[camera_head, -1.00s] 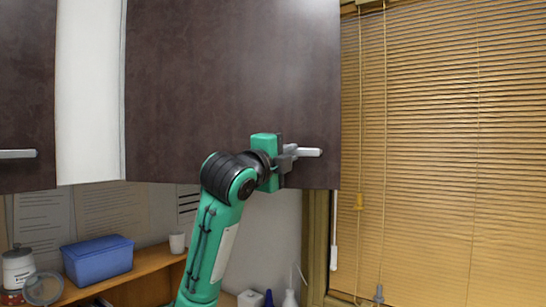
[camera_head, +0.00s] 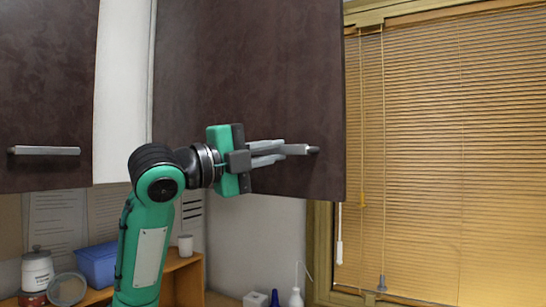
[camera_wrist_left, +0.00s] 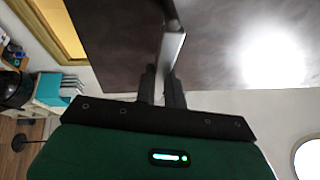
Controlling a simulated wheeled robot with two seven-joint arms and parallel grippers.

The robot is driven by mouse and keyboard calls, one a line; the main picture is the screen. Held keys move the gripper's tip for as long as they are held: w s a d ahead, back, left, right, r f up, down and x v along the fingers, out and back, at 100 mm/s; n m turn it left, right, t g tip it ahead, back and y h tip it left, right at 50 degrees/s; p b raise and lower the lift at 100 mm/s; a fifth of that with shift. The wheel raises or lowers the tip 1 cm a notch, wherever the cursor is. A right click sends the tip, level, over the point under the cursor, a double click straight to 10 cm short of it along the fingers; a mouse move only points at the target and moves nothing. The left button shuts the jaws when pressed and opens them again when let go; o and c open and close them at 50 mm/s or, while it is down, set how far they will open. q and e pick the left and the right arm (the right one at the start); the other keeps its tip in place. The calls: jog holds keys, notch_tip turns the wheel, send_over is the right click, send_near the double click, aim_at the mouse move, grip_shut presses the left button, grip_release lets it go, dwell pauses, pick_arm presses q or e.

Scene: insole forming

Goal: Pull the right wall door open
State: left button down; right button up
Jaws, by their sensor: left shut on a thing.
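The right wall door (camera_head: 240,70) is a dark brown cabinet panel, and its right edge stands out towards me, so it is partly open. Its grey bar handle (camera_head: 300,149) is near the lower right corner. My left gripper (camera_head: 278,151) is shut on this handle, coming from the left. In the left wrist view the handle (camera_wrist_left: 173,47) runs between the two dark fingers (camera_wrist_left: 161,85), with the dark door (camera_wrist_left: 115,40) behind it. My right gripper is in neither view.
Another dark door (camera_head: 45,80) with a bar handle (camera_head: 43,150) is at the left, past a white panel (camera_head: 124,90). A window blind (camera_head: 440,160) is at the right. Below are a wooden shelf (camera_head: 185,262), a blue box (camera_head: 97,264) and a lidded jar (camera_head: 37,270).

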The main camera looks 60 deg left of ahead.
pick_arm(q)
jog(key=shift+r, duration=0.1)
jog(key=c, duration=1.5)
grip_release()
jog(key=shift+a, duration=0.1)
jog(key=shift+s+f+b, duration=0.3)
jog(key=shift+s+b, duration=0.15)
jog(key=s+a+f+b, duration=0.1)
jog(key=s+b, duration=0.5)
jog(key=s, duration=0.6)
jog(key=shift+s+f, duration=0.4)
jog(key=shift+f, duration=0.1)
